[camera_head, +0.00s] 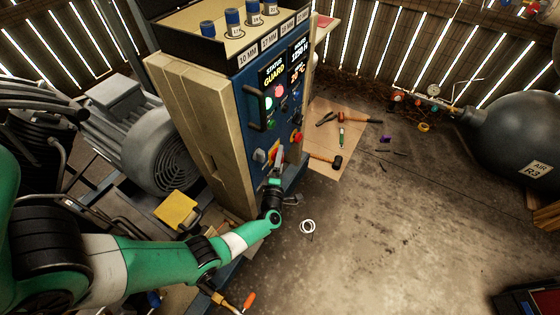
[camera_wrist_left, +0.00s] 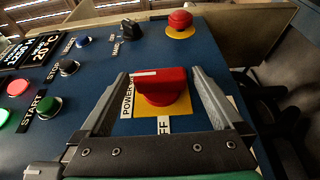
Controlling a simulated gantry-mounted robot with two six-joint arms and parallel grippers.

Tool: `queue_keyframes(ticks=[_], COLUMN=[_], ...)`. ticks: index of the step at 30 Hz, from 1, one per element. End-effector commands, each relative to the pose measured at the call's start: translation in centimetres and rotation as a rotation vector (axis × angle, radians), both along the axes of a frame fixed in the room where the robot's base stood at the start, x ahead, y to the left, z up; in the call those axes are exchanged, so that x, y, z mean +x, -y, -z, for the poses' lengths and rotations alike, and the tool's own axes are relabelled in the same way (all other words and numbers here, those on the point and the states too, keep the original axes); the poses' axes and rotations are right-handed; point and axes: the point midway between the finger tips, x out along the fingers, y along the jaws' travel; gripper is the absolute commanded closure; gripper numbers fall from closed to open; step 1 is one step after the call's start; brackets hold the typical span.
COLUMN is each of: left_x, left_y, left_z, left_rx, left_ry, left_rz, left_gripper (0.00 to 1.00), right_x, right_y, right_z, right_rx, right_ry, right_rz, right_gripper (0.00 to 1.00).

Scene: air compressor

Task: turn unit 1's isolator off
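The isolator is a red rotary knob (camera_wrist_left: 162,86) on a yellow plate on the blue control panel (camera_wrist_left: 75,100). In the left wrist view its bar lies crosswise, with a white mark at its left end, beside a partly covered label reading "POWER O…". A label ending in "FF" (camera_wrist_left: 164,125) shows below the knob. My left gripper (camera_wrist_left: 158,75) is open, one finger on each side of the knob, with gaps visible. In the head view my left gripper (camera_head: 278,160) is at the panel's lower part and hides most of the isolator. My right gripper is not in view.
A red mushroom button (camera_wrist_left: 180,19), a black selector (camera_wrist_left: 130,29) and several push buttons share the panel. Tools lie on a board (camera_head: 350,120) on the floor to the right. A motor (camera_head: 150,140) stands left of the cabinet.

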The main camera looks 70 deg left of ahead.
Motion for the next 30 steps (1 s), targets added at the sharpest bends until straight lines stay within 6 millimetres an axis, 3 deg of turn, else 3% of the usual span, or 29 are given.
queue_keyframes(ticks=[2, 12, 30], left_x=[-0.01, -0.02, -0.11], left_y=[0.02, 0.05, 0.02], left_z=[0.00, 0.01, 0.42], left_rx=[0.000, 0.000, 0.068], left_ry=[0.000, 0.000, 0.097], left_rz=[0.000, 0.000, -0.002], left_gripper=[0.13, 0.74, 0.76], right_x=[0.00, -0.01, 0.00], right_y=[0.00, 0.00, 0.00], right_z=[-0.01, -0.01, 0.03], right_rx=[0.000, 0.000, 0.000], right_ry=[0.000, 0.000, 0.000], right_rz=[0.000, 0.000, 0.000], right_gripper=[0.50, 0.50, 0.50])
